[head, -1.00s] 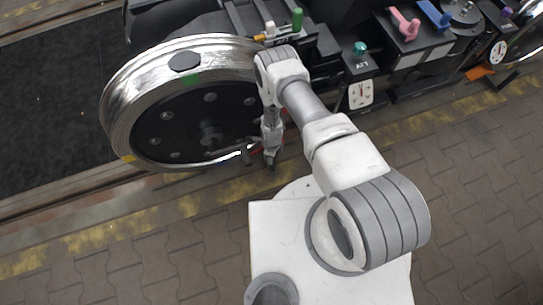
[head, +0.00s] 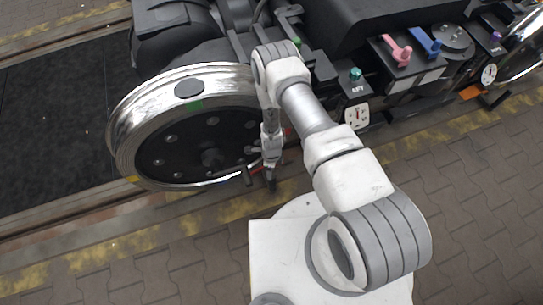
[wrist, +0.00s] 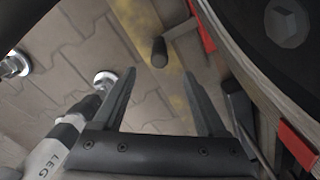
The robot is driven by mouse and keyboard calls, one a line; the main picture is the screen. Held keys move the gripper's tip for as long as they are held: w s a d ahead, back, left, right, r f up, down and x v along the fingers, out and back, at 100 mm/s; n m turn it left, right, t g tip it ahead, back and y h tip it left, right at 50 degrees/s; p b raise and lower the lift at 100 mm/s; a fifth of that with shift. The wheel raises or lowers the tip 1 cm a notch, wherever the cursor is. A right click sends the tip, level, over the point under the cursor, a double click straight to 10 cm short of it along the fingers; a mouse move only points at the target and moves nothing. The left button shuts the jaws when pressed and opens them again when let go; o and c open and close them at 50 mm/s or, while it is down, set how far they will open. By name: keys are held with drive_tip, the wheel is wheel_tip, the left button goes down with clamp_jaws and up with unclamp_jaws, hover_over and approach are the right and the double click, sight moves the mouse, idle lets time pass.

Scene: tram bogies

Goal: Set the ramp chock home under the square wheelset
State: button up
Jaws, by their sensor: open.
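A large shiny wheel (head: 181,135) with a black bolted face stands at the left in the head view. A dark bar handle (head: 247,175) sticks out low at its right side. In the wrist view the handle (wrist: 160,52) has a round end on a short rod, with a red-edged part behind it beside the wheel face (wrist: 287,22). The handle seems to belong to the chock, whose body is mostly hidden. My gripper (head: 271,184) points down just right of the handle. In the wrist view my gripper (wrist: 158,75) is open, with the handle beyond its fingertips, apparently not touching.
The dark bogie frame (head: 350,40) fills the top, with a pink lever (head: 397,48), a blue lever (head: 425,40) and a white gauge (head: 357,116). An orange piece (head: 470,92) lies by another wheel (head: 522,50) at the far right. The paving (head: 470,200) in front is open.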

wheel_tip(320, 180, up, 9)
drive_tip(key=p, duration=0.2)
drive_tip(key=shift+f, duration=0.15)
idle(0.5)
